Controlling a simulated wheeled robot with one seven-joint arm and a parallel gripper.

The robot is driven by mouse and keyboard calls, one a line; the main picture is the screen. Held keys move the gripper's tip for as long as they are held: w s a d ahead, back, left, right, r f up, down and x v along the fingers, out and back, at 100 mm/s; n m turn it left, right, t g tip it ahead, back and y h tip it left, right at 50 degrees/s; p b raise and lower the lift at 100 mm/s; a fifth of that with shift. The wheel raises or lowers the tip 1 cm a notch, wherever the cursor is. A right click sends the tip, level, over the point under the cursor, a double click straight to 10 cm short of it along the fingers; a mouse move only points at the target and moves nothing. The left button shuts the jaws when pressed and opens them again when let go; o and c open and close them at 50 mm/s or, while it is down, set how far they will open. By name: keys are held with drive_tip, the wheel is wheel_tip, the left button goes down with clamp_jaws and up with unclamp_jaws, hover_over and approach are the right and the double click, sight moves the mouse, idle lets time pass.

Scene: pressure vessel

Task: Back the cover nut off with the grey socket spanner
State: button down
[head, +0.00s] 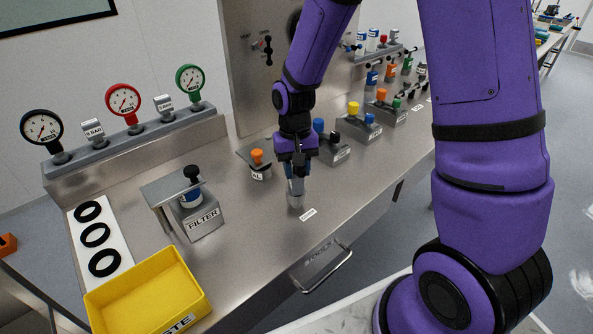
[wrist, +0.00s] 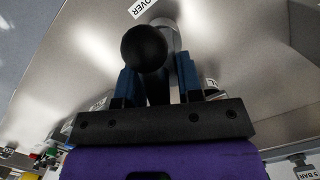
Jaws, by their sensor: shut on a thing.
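My gripper (head: 297,178) points down over the bench near its front edge and is shut on the socket spanner. In the wrist view, the spanner's black ball end (wrist: 145,48) shows just beyond the two blue fingers (wrist: 158,80), with a dark shaft between them. A grey round part (wrist: 170,38) shows behind the ball, beside the COVER label (wrist: 143,6). In the head view, a grey cylinder (head: 295,201) stands right below my fingers, next to that label. The cover nut is hidden, and I cannot tell whether the socket sits on it.
A FILTER block (head: 203,222) and a yellow tray (head: 150,295) stand to the left, with black rings (head: 95,235) on a white strip. Several gauges (head: 123,103) line the back. An orange-knobbed block (head: 257,158) and a blue-and-black-knobbed block (head: 333,150) flank my gripper.

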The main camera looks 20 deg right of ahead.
drive_tip(key=shift+r, duration=2.95)
